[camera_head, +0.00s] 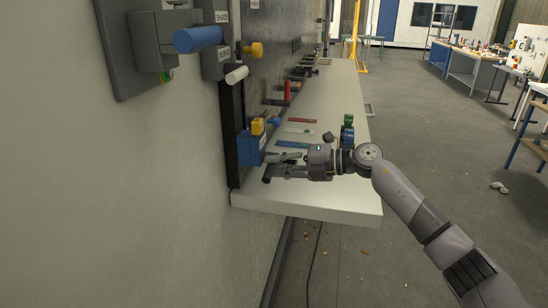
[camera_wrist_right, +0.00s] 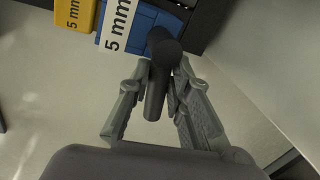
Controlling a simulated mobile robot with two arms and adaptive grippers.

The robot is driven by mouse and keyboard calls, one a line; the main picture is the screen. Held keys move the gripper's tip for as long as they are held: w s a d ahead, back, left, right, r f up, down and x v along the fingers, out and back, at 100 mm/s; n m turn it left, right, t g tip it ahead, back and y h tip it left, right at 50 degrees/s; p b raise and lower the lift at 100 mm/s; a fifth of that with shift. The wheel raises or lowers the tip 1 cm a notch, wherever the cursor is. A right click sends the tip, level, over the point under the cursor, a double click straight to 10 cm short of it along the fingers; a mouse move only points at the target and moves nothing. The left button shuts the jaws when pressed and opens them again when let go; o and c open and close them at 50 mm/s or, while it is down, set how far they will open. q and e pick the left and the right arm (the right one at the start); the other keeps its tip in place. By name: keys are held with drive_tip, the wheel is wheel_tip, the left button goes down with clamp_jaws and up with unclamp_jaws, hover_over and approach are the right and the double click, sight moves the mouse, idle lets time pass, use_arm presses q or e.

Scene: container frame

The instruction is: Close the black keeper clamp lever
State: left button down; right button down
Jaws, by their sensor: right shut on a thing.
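The black clamp lever (camera_wrist_right: 156,92) shows in the right wrist view as a dark round-ended handle lying between the fingers of my right gripper (camera_wrist_right: 160,78). The gripper is shut on it. In the head view my right gripper (camera_head: 282,168) is over the near end of the bench, beside a blue block (camera_head: 245,149) on a dark upright rail; the lever is hard to tell from the fingers there. The blue block also shows behind the lever in the wrist view (camera_wrist_right: 146,38), with a white "5 mm" label. My left gripper is not in view.
A yellow block (camera_head: 258,126) sits by the blue one. Above are a white cylinder (camera_head: 236,76) and a large blue cylinder (camera_head: 198,39). The pale bench (camera_head: 330,205) holds coloured strips and a green and blue item (camera_head: 347,130). Floor to the right is mostly clear.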

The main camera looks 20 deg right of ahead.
drive_tip(key=shift+w+d+r+m+y+p, duration=0.15)
drive_tip(key=shift+r+m+y+p, duration=0.15)
drive_tip(key=shift+r+m+p, duration=0.45)
drive_tip(key=c, duration=1.6)
unclamp_jaws()
drive_tip(key=shift+g, duration=0.3)
drive_tip(key=shift+c, duration=0.2)
drive_tip(key=shift+o, duration=0.6)
drive_tip(key=shift+f, duration=0.15)
drive_tip(key=shift+o, duration=0.2)
drive_tip(key=shift+f, duration=0.15)
drive_tip(key=shift+f, duration=0.1)
drive_tip(key=v, duration=1.2)
